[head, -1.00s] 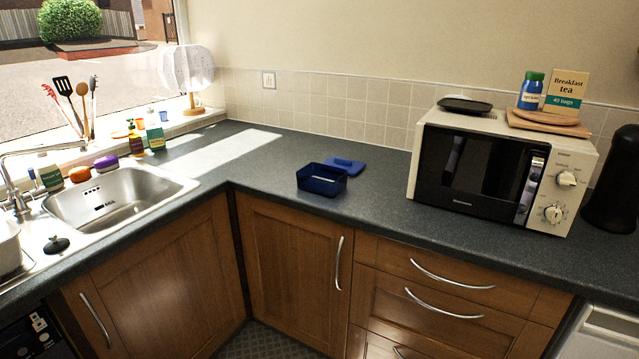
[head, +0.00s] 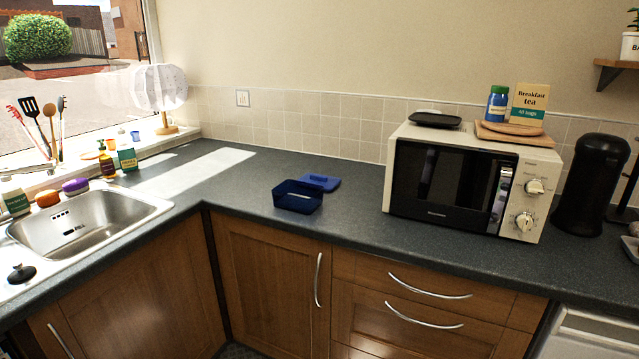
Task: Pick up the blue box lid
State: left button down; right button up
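The blue box lid (head: 320,182) lies flat on the dark worktop, just behind and to the right of the open blue box (head: 297,198). It has a small raised part on top. The box's near right corner stands in front of the lid's near edge; I cannot tell if they touch. Neither of my grippers is in the head view.
A microwave (head: 460,185) stands right of the lid, with a dark plate, boards, a blue jar and a tea box on top. A black bin-like cylinder (head: 590,185) is further right. The sink (head: 85,222) is at left. The worktop (head: 225,185) left of the box is clear.

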aim_at(329, 182)
jog(key=i+j, duration=0.4)
jog(key=i, duration=0.2)
jog(key=i+j, duration=0.35)
jog(key=i, duration=0.25)
jog(key=z, duration=0.05)
